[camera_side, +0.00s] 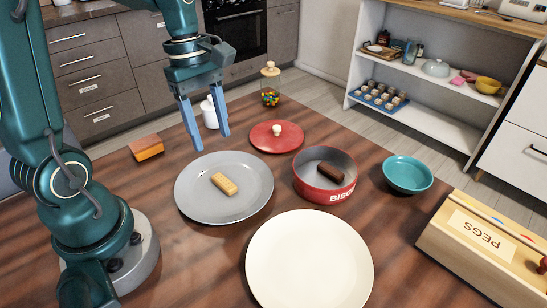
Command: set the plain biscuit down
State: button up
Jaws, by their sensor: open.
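The plain biscuit (224,183), a pale golden rectangle, lies on the grey plate (196,199). A dark brown biscuit (331,171) sits inside the red biscuit tin (313,186), which is open at the top. The tin's red lid (268,144) with a pale knob lies on the table behind it. An empty cream plate (310,262) lies at the front. My gripper (211,142) is open and empty, its blue fingers pointing down above the back edge of the grey plate, apart from the biscuit.
A teal bowl (408,174) stands right of the tin, and a wooden PEGS box (482,242) is at the right edge. A white jar (209,113), a glass sweet jar (270,86) and an orange-brown block (146,148) stand at the back.

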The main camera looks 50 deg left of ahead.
jog(key=s+d+r+m+t+y, duration=0.1)
jog(key=s+d+r+m+t, duration=0.1)
jog(key=m, duration=0.7)
jog(key=s+d+r+m+t, duration=0.2)
jog(key=s+d+m+t, duration=0.1)
jog(key=m, duration=0.6)
jog(key=shift+s+d+r+m+y, duration=0.15)
jog(key=shift+s+d+m+y, duration=0.2)
jog(key=shift+s+d, duration=0.55)
